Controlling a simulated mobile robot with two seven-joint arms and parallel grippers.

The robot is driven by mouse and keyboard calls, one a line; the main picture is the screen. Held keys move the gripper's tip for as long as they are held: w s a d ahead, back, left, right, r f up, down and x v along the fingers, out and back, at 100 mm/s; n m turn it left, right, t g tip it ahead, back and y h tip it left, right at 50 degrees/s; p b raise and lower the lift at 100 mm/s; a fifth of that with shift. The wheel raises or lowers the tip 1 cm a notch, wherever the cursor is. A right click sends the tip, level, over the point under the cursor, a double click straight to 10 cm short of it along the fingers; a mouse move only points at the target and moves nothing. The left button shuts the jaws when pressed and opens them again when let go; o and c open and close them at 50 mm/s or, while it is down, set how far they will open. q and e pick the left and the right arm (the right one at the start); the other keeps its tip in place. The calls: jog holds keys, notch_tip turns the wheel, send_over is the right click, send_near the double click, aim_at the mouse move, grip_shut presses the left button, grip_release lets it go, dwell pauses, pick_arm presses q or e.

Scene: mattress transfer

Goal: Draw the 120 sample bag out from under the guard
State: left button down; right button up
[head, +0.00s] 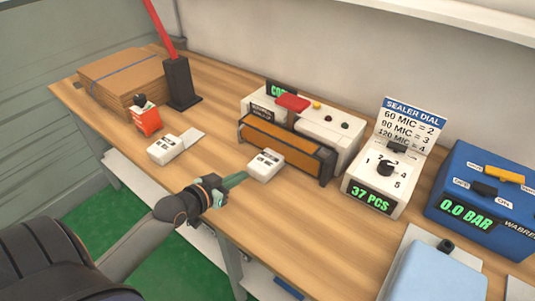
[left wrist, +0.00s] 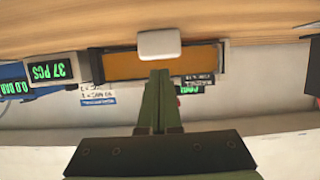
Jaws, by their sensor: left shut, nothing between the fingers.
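The sealer (head: 345,140) stands at the back of the bench, with an orange-brown guard (head: 285,146) along its front in a dark frame. A small white block (head: 265,165) with dark marks sits at the guard's front edge; its label is too small to read. I cannot tell which item is the 120 sample bag, or what lies under the guard. My left gripper (head: 244,176) is shut and empty, its green fingertips just left of the white block. In the left wrist view, the shut fingertips (left wrist: 160,72) point toward the block (left wrist: 160,44) and guard (left wrist: 190,63). My right gripper is out of view.
A similar white block (head: 165,149) with a pale flat sheet (head: 195,137) lies left. Cardboard (head: 122,78), an orange-red box (head: 146,121) and a dark post (head: 180,82) stand behind. The dial unit (head: 377,180) and blue pressure unit (head: 488,195) stand right.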

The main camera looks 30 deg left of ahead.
aim_at(264, 162)
pick_arm(q)
jog(key=w, duration=1)
jog(key=shift+w+d, duration=0.15)
jog(key=shift+d, duration=0.25)
jog(key=shift+w+f, duration=0.2)
jog(key=shift+w, duration=0.05)
jog(key=shift+s+f, duration=0.1)
jog(key=shift+f, duration=0.55)
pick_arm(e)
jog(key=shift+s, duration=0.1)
pick_arm(q)
jog(key=shift+f, duration=0.1)
